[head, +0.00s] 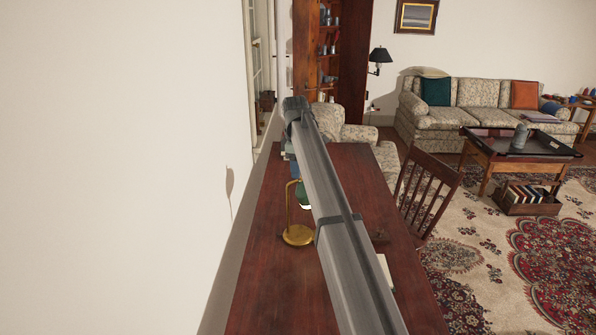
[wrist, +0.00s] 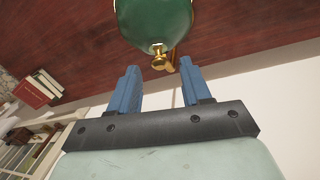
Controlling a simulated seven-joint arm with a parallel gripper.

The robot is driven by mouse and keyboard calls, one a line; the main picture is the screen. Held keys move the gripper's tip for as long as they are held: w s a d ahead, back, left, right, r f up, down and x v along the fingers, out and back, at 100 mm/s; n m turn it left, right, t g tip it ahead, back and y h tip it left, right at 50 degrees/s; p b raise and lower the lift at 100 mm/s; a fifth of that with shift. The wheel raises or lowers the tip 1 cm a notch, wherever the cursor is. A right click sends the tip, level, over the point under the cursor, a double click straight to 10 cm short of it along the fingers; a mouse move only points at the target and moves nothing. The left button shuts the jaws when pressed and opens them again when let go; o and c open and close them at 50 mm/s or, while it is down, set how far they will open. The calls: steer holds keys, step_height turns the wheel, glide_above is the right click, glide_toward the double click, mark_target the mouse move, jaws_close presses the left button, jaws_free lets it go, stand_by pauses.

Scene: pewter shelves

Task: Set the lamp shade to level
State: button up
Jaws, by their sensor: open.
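The desk lamp has a round brass base (head: 298,236) and a thin brass stem standing on the dark red desk. Its green shade (head: 305,197) is mostly hidden behind my arm in the head view. In the wrist view the green shade (wrist: 153,20) fills the top middle, with a small brass knob (wrist: 158,61) at its near end. I cannot tell the shade's tilt surely. My gripper (wrist: 158,72) is open, its two blue fingers pointing at the shade. The knob shows just beyond the gap between the fingertips; no contact is visible.
The desk (head: 270,285) has clear wood around the lamp base. A pale wall (head: 120,170) runs close along its left side. A wooden chair (head: 428,195) stands at its right. Red and white books (wrist: 38,90) show at the left of the wrist view.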

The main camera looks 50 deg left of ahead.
steer(key=shift+w+a+f, duration=0.1)
steer(key=shift+f, duration=0.8)
steer(key=shift+c, duration=0.3)
jaws_close()
